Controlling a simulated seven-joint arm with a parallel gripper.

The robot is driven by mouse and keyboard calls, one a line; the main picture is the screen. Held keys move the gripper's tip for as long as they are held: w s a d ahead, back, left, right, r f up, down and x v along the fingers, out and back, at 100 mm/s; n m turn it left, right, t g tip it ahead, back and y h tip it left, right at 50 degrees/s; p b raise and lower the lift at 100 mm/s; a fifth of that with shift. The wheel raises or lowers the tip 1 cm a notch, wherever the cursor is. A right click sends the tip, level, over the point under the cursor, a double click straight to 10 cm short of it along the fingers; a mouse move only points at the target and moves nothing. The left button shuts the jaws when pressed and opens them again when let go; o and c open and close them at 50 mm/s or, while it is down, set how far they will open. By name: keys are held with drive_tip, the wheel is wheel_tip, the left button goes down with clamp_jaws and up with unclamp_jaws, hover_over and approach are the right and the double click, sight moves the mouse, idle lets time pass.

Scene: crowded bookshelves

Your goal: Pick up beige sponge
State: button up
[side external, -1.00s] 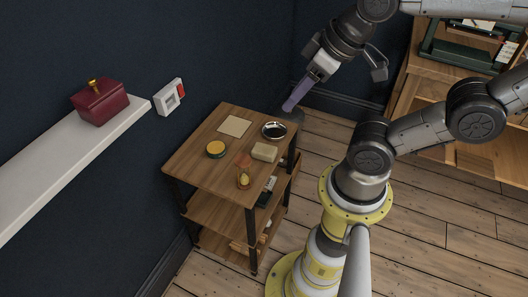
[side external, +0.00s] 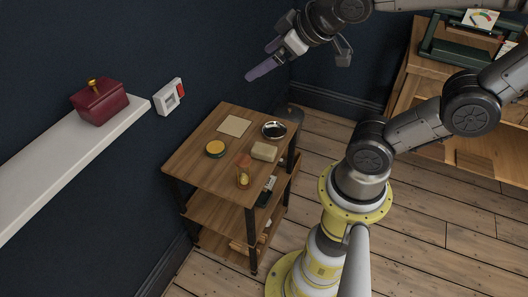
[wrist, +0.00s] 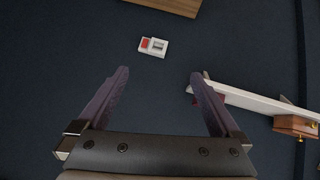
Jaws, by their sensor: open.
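The beige sponge (side external: 264,151) is a small pale block lying on the right part of the wooden top of a small shelf unit (side external: 188,160) in the side external view. My gripper (side external: 262,68) is above and behind the shelf top, well clear of the sponge, with its purple fingers pointing left. In the wrist view my gripper (wrist: 160,82) is open, with nothing between its two fingers. The sponge does not show in the wrist view.
A white wall shelf (side external: 70,165) carries a red box (side external: 98,101). A wall switch (side external: 169,97) is beside it.

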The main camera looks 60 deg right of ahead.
drive_tip(key=w+d+f+n, duration=0.1)
drive_tip(key=w+d+f, duration=0.1)
drive_tip(key=w+d, duration=0.3)
drive_tip(key=g+y, duration=0.2)
drive_tip(key=g, duration=0.3)
approach(263, 148)
drive_tip(key=shift+m, duration=0.4)
drive_tip(key=x, duration=0.5)
drive_tip(key=shift+s+f, duration=0.15)
drive_tip(key=shift+s, duration=0.25)
drive_tip(key=shift+t, duration=0.3)
drive_tip(key=shift+w+x, duration=0.2)
drive_tip(key=shift+x, duration=1.1)
drive_tip(key=shift+w+x, duration=0.2)
drive_tip(key=shift+x, duration=1.1)
drive_tip(key=shift+c, duration=0.3)
drive_tip(key=c, duration=1.3)
